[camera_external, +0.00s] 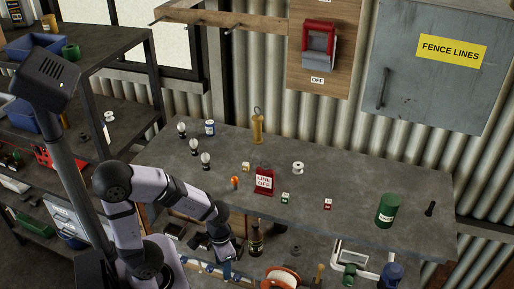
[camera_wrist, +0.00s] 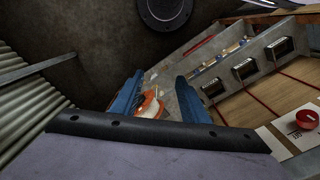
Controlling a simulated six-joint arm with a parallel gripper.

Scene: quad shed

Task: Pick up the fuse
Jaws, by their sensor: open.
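No object is clearly recognisable as the fuse. Small labelled blocks lie on the grey workbench (camera_external: 350,222): a yellow-white one (camera_external: 246,167), a green-white one (camera_external: 285,198) and a red-white one (camera_external: 328,204); I cannot tell whether any is a fuse. My gripper (camera_external: 228,268) is low at the bench's front edge, away from these blocks. In the wrist view its blue fingers (camera_wrist: 160,80) are apart, with nothing held between them. An orange-and-white round thing (camera_wrist: 150,104) shows beyond the fingers, partly hidden by them.
A red "LINE OFF" holder (camera_external: 264,181), several bulbs (camera_external: 206,160), a yellow bottle-like thing (camera_external: 257,127) and a green can (camera_external: 387,211) stand on the bench. An orange-rimmed spool (camera_external: 282,280) is below the front edge. A board with dark sockets (camera_wrist: 244,68) and a red knob (camera_wrist: 306,118) shows.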

